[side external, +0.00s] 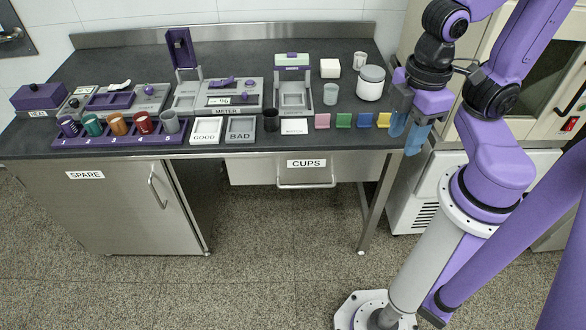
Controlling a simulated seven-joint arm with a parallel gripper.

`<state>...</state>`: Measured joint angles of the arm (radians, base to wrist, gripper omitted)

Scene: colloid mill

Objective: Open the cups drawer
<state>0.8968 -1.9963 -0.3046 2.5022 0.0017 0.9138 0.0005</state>
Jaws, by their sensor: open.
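The cups drawer (252,172) hangs under the bench top at the middle and carries a "CUPS" label (306,163). It appears shut. Its bar handle (306,184) sits on the front panel, below the label. My gripper (406,138) has blue fingertips and is open and empty. It hangs pointing down near the right front corner of the bench, to the right of the drawer handle and higher in the picture. It is apart from the handle.
The dark bench top (330,123) holds a rack of coloured cups (115,140), trays, a meter (228,100) and a white jar (370,83). A "SPARE" cabinet (120,205) stands at the left. A bench leg (375,205) stands right of the drawer. The floor before the drawer is clear.

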